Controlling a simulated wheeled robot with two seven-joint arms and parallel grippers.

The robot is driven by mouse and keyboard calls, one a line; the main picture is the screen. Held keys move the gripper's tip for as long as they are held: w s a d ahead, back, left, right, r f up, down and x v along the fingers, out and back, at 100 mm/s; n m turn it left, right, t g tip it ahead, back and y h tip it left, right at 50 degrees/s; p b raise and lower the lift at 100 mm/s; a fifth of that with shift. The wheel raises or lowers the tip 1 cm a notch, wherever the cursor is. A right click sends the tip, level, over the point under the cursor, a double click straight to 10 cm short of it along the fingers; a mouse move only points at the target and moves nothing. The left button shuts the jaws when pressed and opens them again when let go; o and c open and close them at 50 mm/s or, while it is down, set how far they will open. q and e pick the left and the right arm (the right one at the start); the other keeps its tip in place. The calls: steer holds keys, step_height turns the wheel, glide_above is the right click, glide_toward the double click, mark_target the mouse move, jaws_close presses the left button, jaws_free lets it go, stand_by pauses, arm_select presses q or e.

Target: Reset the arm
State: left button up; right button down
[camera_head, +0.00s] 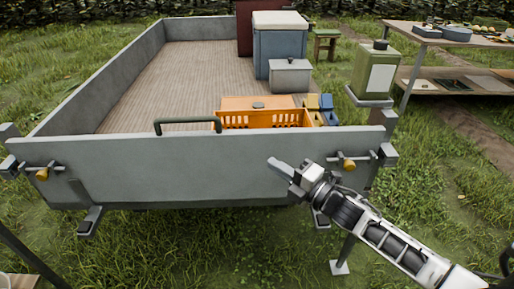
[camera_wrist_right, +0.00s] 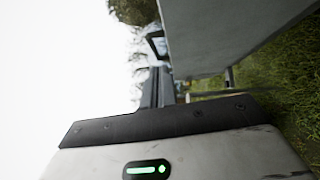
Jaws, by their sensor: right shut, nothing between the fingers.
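My right gripper (camera_head: 281,168) comes in from the lower right in the head view. It is shut and empty, in front of the right half of the trailer's grey end panel (camera_head: 130,160). I cannot tell from the picture whether it touches the panel. In the right wrist view the shut fingers (camera_wrist_right: 158,88) point away from the camera, and the grey panel (camera_wrist_right: 225,35) is beside them, tilted by the camera's roll. My left gripper is not in view.
In the trailer are an orange crate (camera_head: 262,120), a grey box (camera_head: 290,77) and a blue cooler (camera_head: 280,50). A green canister (camera_head: 375,72) stands by the right corner. A wooden table (camera_head: 450,40) is at far right. Grass (camera_head: 440,215) lies open at right.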

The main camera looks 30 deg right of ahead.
steer(key=s+a+f+m+g+h, duration=0.2)
steer(key=s+a+f+m, duration=0.4)
steer(key=s+m, duration=0.3)
steer(key=s+a+f+m+g+h, duration=0.2)
steer(key=s+a+f+m+g, duration=0.3)
steer(key=s+a+f+m, duration=0.2)
steer(key=s+f+m, duration=0.2)
steer(key=s+m, duration=0.1)
steer(key=m, duration=0.1)
steer(key=shift+a+m, duration=0.15)
steer(key=shift+m, duration=0.15)
steer(key=shift+f, duration=0.1)
